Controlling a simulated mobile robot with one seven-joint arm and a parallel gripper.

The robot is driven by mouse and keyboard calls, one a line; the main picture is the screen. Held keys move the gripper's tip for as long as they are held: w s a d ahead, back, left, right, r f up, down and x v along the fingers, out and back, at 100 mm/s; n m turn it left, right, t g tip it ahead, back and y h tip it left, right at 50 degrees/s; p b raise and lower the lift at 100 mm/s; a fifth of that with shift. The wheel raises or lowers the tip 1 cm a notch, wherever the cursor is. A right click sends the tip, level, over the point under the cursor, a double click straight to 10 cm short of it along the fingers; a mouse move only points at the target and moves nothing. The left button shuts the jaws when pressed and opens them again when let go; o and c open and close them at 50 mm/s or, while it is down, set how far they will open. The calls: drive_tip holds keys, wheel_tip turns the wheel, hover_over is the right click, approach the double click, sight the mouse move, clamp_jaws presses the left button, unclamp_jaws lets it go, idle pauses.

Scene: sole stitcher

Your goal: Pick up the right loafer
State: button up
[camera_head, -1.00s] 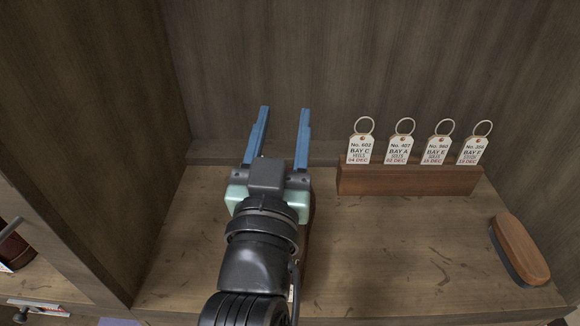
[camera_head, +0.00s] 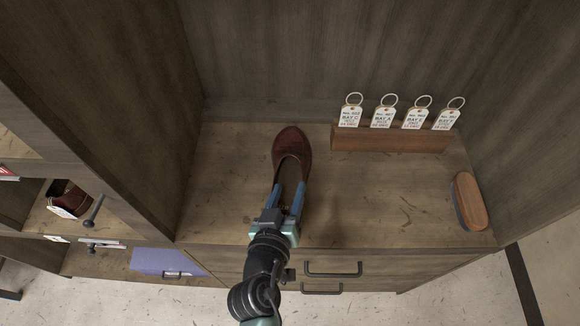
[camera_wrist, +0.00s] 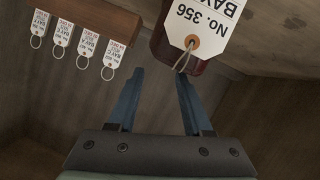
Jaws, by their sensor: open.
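A dark red-brown loafer (camera_head: 287,139) lies on the wooden counter, toe toward the back wall and open heel end toward me. My gripper (camera_head: 289,188) is open at its heel end, with blue fingers on either side of the heel in the head view. In the wrist view the open fingers (camera_wrist: 157,76) point up at the loafer's dark heel (camera_wrist: 160,50), which shows beyond the fingertips. A white tag (camera_wrist: 203,30) reading "No. 356 BAY" hangs there by a ring. The fingers do not visibly grip it.
A wooden block (camera_head: 390,139) with several ringed tags stands at the back. A wood-backed brush (camera_head: 471,201) lies at the right. Another brown shoe (camera_head: 68,196) sits in a cubby at the left. The counter between loafer and brush is clear.

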hover_over(296, 183)
drive_tip(key=shift+f+p, duration=0.4)
drive_tip(key=shift+f, duration=1.05)
clamp_jaws()
idle(0.5)
